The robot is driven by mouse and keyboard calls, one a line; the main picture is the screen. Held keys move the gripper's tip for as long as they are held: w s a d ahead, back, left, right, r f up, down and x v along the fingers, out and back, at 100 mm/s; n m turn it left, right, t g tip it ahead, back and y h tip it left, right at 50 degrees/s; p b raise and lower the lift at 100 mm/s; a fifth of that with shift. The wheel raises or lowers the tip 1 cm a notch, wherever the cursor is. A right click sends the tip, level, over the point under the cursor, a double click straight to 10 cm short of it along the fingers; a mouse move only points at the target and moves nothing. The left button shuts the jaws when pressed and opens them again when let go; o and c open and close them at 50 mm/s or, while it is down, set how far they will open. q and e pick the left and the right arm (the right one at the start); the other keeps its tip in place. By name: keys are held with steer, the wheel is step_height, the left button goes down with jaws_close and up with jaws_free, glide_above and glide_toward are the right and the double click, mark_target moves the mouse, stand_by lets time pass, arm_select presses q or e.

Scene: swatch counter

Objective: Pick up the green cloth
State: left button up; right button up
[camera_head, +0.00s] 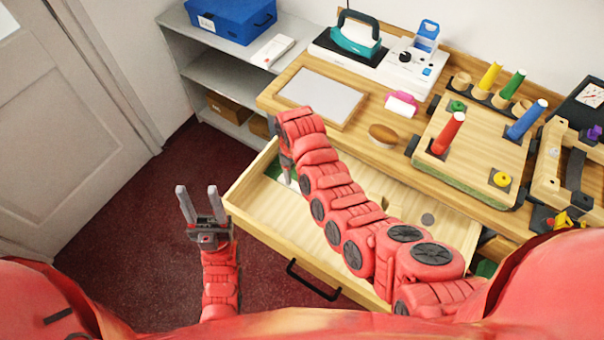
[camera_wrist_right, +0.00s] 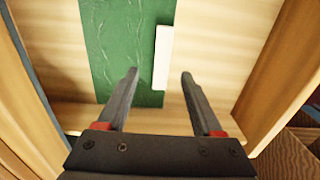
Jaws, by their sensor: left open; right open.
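The green cloth (camera_wrist_right: 108,48) lies flat as a strip on the floor of the open drawer, near its left end. In the head view only a bit of the cloth (camera_head: 273,170) shows beside my right arm. My right gripper (camera_wrist_right: 160,73) is open and empty, reaching down into the drawer. Its fingers appear over the cloth's right edge; I cannot tell whether they touch it. My left gripper (camera_head: 198,190) is open and empty, outside the drawer to its left, above the dark red floor.
A small white block (camera_wrist_right: 162,57) lies at the cloth's right edge. The wooden drawer (camera_head: 262,232) has raised walls around my right gripper. Above it, the counter holds a brown oval object (camera_head: 383,133), a pink-and-white item (camera_head: 401,104) and a peg board (camera_head: 470,165).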

mark_target(293, 184)
steer(key=shift+a+f+p, duration=0.2)
steer(key=shift+f+p, duration=0.35)
steer(key=shift+f, duration=1.45)
steer(key=shift+f+b, duration=0.55)
steer(key=shift+f, duration=0.8)
steer(key=shift+s, duration=0.1)
jaws_close()
